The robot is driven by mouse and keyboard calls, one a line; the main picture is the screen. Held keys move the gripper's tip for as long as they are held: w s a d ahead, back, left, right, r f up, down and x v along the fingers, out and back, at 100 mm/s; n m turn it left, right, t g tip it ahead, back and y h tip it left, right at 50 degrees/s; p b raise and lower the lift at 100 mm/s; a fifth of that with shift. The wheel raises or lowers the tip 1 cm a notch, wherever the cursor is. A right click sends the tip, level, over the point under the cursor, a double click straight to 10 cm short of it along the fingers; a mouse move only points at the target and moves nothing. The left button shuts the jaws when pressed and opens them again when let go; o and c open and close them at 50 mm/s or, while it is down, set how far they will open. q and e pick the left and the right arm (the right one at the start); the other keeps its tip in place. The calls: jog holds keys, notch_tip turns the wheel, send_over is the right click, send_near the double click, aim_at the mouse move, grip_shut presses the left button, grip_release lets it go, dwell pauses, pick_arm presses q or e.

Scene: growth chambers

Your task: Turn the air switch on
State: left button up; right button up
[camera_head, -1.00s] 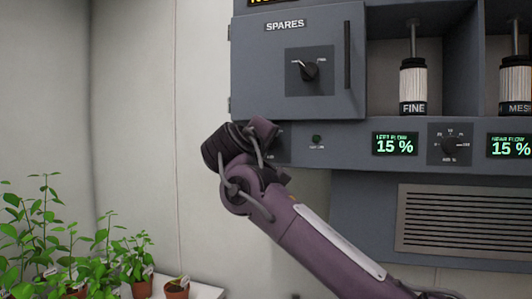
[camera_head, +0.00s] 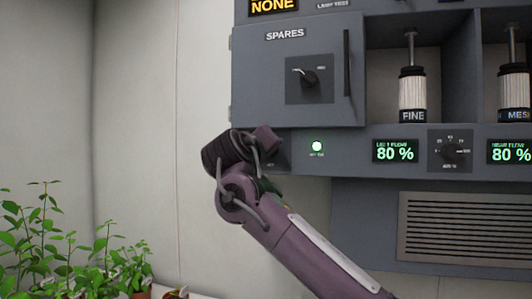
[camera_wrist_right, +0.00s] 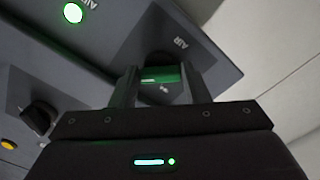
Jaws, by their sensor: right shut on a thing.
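The air switch (camera_wrist_right: 158,60) is a dark knob on a dark square plate marked AIR in the right wrist view. My right gripper (camera_wrist_right: 160,78) is shut on it, one finger on each side. In the head view my right arm's purple wrist covers the switch and the fingertips. The green air lamp (camera_head: 317,146) beside the switch is lit; it also glows in the right wrist view (camera_wrist_right: 72,12). The left flow display (camera_head: 396,151) reads 80 %. My left gripper is not in view.
Above the switch is the SPARES door with a knob (camera_head: 309,78) and a vertical handle (camera_head: 347,63). A flow dial (camera_head: 450,151) sits right of the left display. Filter cartridges (camera_head: 412,95) stand in bays. Potted plants (camera_head: 75,270) are at lower left.

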jog(key=o, duration=1)
jog(key=shift+f, duration=0.1)
jog(key=shift+s, duration=0.15)
jog(key=b+v, duration=0.3)
jog(key=v, duration=0.4)
jog(key=shift+s+a+b, duration=0.15)
jog(key=shift+s+b, duration=0.05)
jog(key=shift+b, duration=0.15)
